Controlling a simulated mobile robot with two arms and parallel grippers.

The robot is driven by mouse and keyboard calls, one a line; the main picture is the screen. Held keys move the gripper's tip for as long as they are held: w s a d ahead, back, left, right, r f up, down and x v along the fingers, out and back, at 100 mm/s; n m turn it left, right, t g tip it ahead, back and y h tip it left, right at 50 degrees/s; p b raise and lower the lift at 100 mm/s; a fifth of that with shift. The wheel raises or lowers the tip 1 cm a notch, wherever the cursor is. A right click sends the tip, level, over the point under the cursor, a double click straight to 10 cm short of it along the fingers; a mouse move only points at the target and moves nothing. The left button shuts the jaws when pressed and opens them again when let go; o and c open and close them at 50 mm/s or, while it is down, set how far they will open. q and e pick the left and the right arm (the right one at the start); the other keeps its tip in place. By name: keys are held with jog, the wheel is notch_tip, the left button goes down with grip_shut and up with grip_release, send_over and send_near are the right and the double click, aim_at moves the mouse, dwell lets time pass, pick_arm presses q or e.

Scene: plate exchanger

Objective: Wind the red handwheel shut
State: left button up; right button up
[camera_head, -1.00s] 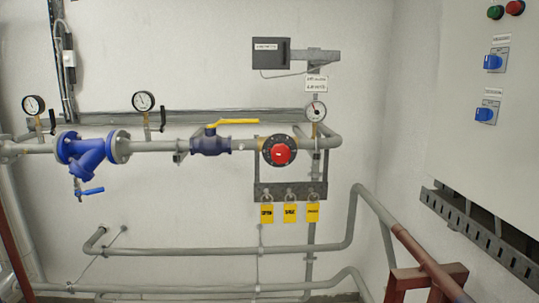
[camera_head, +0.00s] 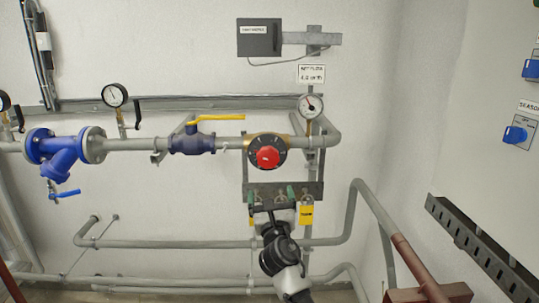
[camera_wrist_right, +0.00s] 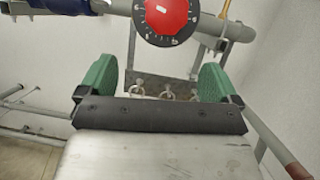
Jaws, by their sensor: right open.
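The red handwheel (camera_head: 267,157) is a red knob on a black dial with white marks, on the grey horizontal pipe in the middle of the head view. It also shows at the top of the right wrist view (camera_wrist_right: 166,14), its upper edge cut off. My right gripper (camera_head: 271,196) has come up from below and is open, its two green fingers apart with nothing between them. In the right wrist view the gripper (camera_wrist_right: 155,78) points towards the bracket under the handwheel, and its fingers do not touch the wheel. My left gripper is in neither view.
A grey bracket (camera_head: 232,192) with rings hangs under the handwheel, just behind my right gripper. One yellow tag (camera_head: 306,215) shows; others are mostly hidden by my arm. A gauge (camera_head: 311,106) and a yellow-levered blue valve (camera_head: 192,141) flank the wheel. Pipes run below.

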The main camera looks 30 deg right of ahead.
aim_at(268, 159)
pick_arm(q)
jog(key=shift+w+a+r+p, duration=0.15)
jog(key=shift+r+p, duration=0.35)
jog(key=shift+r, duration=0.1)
pick_arm(e)
jog(key=shift+n+h, duration=0.3)
jog(key=shift+h, duration=0.1)
jog(key=x, duration=0.3)
jog(key=r+x, duration=0.1)
jog(key=x, duration=0.3)
jog(key=r+x, duration=0.1)
jog(key=x, duration=0.3)
jog(key=shift+s+a+r, duration=0.1)
jog(key=shift+s+r, duration=0.1)
jog(key=shift+s, duration=0.05)
jog(key=shift+c, duration=0.2)
